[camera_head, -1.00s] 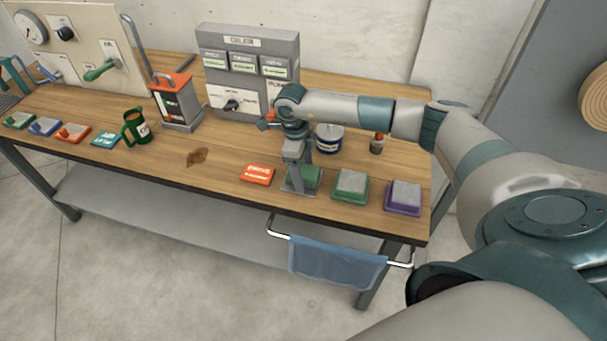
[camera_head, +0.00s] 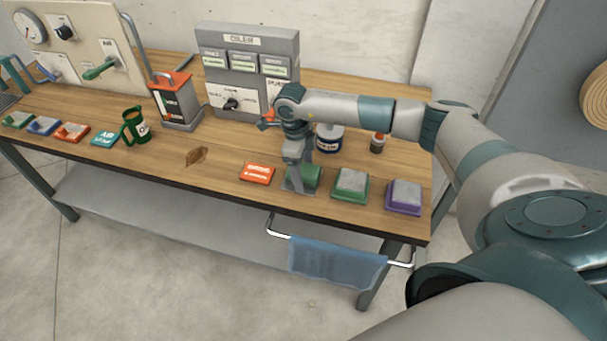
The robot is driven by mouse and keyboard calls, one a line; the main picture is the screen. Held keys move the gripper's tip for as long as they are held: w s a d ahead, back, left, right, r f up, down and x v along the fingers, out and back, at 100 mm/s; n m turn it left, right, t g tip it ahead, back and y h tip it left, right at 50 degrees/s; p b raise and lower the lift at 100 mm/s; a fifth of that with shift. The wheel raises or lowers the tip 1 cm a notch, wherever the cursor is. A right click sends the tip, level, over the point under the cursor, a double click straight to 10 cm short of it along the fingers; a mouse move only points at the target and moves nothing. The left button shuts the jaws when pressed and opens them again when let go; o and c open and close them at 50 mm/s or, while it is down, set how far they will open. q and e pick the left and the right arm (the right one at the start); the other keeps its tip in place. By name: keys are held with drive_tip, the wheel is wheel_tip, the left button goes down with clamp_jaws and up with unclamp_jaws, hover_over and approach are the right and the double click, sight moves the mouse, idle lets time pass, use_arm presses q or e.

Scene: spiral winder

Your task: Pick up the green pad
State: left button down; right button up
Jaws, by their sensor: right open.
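My right gripper (camera_head: 300,182) points down at the front of the workbench and is open. It is at a green block-like pad (camera_head: 312,174), which it partly hides; I cannot tell whether the fingers touch it. To its right sits another pad with a green base and grey top (camera_head: 350,184). A purple-based pad with a grey top (camera_head: 404,195) is further right. A small green pad-like piece (camera_head: 18,120) lies at the far left of the bench. My left gripper is not in view.
An orange label card (camera_head: 257,172) lies just left of the gripper. A blue-and-white tin (camera_head: 329,138) and a small jar (camera_head: 377,143) stand behind. The grey oiler box (camera_head: 248,60) is at the back.

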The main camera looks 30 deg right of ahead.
sight(308, 171)
drive_tip(key=c, duration=1.1)
drive_tip(key=shift+c, duration=0.2)
drive_tip(key=shift+r+p, duration=0.35)
drive_tip(key=shift+p, duration=0.1)
drive_tip(key=r+b, duration=0.2)
drive_tip(key=s+r+b, duration=0.1)
drive_tip(key=r, duration=0.1)
drive_tip(key=shift+d, duration=0.25)
drive_tip(key=s+d+r+b, duration=0.3)
drive_tip(key=s+r, duration=0.4)
drive_tip(key=s, duration=0.3)
drive_tip(key=shift+d+b, duration=0.35)
drive_tip(key=shift+b, duration=0.2)
drive_tip(key=shift+f, duration=0.1)
